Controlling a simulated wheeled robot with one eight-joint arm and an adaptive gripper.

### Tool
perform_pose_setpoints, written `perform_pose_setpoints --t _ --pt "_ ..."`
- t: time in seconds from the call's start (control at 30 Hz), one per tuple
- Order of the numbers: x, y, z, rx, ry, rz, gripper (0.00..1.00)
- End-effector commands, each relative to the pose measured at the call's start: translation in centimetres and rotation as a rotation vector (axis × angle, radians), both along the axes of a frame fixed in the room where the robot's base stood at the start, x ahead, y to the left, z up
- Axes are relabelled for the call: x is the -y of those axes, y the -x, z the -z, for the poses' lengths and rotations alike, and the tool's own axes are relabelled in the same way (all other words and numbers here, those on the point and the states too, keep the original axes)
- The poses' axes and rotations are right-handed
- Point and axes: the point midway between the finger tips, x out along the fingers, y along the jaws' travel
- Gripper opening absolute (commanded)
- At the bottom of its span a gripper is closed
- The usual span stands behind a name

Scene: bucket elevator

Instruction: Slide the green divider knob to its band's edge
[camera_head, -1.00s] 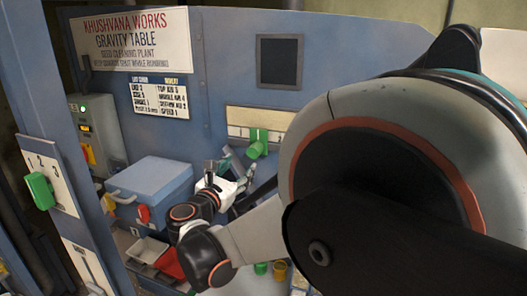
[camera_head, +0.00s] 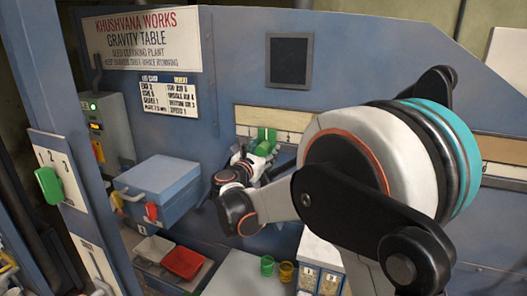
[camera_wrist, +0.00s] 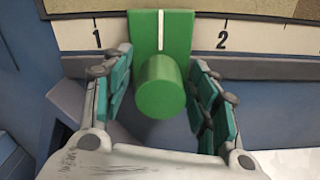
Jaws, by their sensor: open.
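The green divider knob (camera_wrist: 160,88) is a round cylinder on a green plate with a white pointer line. In the wrist view it sits on a cream scale strip (camera_wrist: 85,33), between the marks 1 and 2 and nearer the 1. My gripper (camera_wrist: 162,100) is open, with one teal-padded finger on each side of the knob and a visible gap on both sides. In the head view the green plate (camera_head: 266,134) shows on the strip on the blue panel, and my gripper (camera_head: 250,155) is in front of it, partly hiding the knob.
Another green knob (camera_head: 48,184) sits on a 1-2-3 scale on the left post. A blue box (camera_head: 157,188) with a red latch stands below left. A red tray (camera_head: 183,261), green and yellow cups and white bins (camera_head: 319,262) lie below. My arm hides part of the strip.

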Motion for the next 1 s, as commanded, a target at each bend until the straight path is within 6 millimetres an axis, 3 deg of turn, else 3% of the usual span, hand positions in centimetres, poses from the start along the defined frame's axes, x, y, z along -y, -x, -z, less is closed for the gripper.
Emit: perform_pose_setpoints --t 0.27,0.5,0.63,0.73,1.0 --pt "0.0 -0.1 0.0 0.000 0.000 0.000 0.52" --pt "0.0 -0.1 0.0 0.000 0.000 0.000 0.00" --pt "0.3 0.0 0.0 0.000 0.000 0.001 0.00" --pt "1.6 0.4 0.0 0.000 0.000 0.003 0.00" --pt "8.9 3.1 0.1 0.000 0.000 0.006 0.00"
